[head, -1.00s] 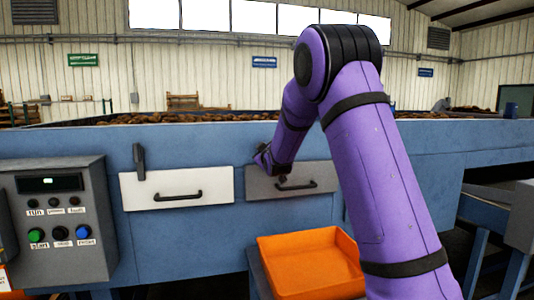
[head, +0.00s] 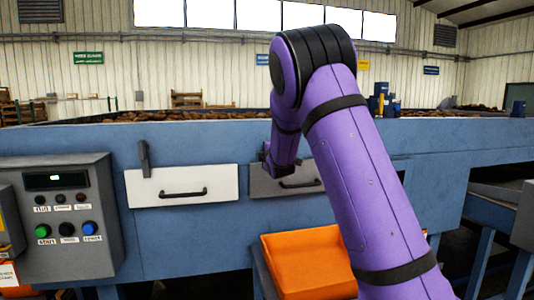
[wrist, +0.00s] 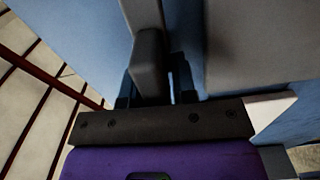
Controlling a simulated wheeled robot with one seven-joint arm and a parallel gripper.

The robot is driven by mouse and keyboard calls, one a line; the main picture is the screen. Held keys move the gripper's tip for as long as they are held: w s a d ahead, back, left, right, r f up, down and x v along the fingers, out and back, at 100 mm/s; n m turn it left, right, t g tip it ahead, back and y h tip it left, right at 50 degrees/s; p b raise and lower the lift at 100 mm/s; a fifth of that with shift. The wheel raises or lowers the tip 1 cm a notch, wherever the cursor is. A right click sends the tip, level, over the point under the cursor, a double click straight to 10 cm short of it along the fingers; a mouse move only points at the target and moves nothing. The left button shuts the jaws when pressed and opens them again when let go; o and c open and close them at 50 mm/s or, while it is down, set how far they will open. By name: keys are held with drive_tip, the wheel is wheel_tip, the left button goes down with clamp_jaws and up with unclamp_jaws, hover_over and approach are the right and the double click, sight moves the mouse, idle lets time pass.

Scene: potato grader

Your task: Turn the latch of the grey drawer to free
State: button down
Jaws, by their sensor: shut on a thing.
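The grey drawer (head: 258,183) is closed in the blue machine front, with a black bar handle (head: 300,184). My arm hides its right end. My gripper (head: 270,166) is at the drawer's upper left corner and hides the latch in the head view. In the wrist view the latch is a dark grey bar (wrist: 148,62) beside the grey drawer front (wrist: 262,45). My gripper (wrist: 153,94) is shut on the latch, with one dark finger on each side. The latch's exact angle against the drawer is hard to tell.
A white drawer (head: 225,183) with an upright dark latch (head: 144,158) is to the left. A control box (head: 60,225) with buttons stands at the far left. An orange tray (head: 300,268) sits below the grey drawer, near my arm.

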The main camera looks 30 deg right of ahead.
drive_tip(key=shift+f+n, duration=0.15)
drive_tip(key=shift+n, duration=0.35)
drive_tip(key=c, duration=1.1)
unclamp_jaws()
drive_tip(key=v, duration=1)
drive_tip(key=shift+s+a, duration=0.1)
drive_tip(key=shift+s, duration=0.3)
